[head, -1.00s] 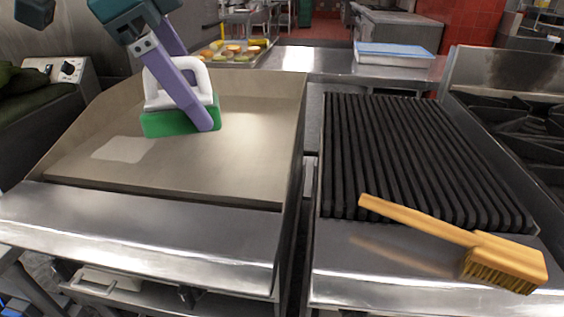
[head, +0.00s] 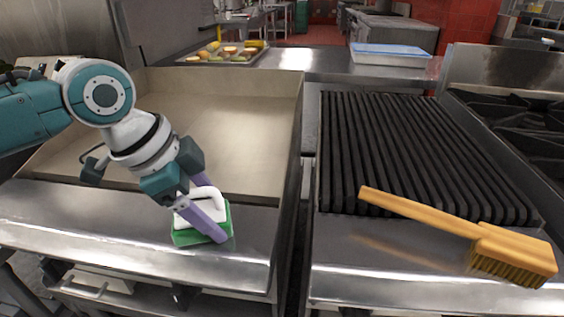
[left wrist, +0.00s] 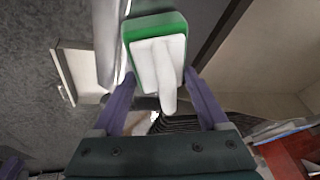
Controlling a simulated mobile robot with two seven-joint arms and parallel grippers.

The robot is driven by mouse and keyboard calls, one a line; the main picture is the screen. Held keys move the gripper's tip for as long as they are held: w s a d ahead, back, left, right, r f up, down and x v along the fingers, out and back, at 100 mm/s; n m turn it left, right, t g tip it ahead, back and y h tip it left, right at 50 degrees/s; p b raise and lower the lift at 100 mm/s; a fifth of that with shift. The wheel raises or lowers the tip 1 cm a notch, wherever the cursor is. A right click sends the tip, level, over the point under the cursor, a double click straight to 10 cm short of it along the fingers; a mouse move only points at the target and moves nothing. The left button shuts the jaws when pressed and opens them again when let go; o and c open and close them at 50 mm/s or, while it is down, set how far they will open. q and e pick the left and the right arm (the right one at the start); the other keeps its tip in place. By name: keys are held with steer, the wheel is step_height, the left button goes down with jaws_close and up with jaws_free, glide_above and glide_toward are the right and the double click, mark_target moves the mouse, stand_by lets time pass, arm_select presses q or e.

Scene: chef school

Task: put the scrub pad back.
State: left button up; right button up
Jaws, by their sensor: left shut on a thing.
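The scrub pad (head: 186,238) has a green scouring base and a white looped handle. My left gripper (head: 212,215) is shut on its handle, with a purple finger on either side. The pad is over the steel front ledge (head: 110,222) of the flat griddle; I cannot tell whether it touches the ledge. In the left wrist view the green pad (left wrist: 184,22) and white handle show at the top centre, beyond the fingers. My right gripper is not in view.
The griddle plate (head: 235,150) has raised side walls. A wooden-handled brush (head: 430,217) lies across the front of the ribbed grill (head: 400,150) on the right. A food tray (head: 222,58) and a blue-lidded container (head: 390,52) stand on the counter behind.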

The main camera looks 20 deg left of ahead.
mark_target(179, 224)
arm_select(q)
steer(key=shift+f, duration=0.2)
steer(key=o, duration=1.2)
steer(key=shift+r, duration=0.15)
steer(key=shift+a+r, duration=0.1)
steer(key=shift+r, duration=0.2)
steer(key=p+v, duration=0.3)
steer(key=v, duration=0.8)
steer(key=s+d+f+n, duration=0.2)
steer(key=s+d+f, duration=0.4)
steer(key=s+d, duration=0.2)
steer(key=s+n+y, duration=0.2)
steer(key=s+n, duration=0.5)
steer(key=s, duration=0.2)
steer(key=shift+s+a+f, duration=0.4)
steer(key=shift+a+f, duration=0.05)
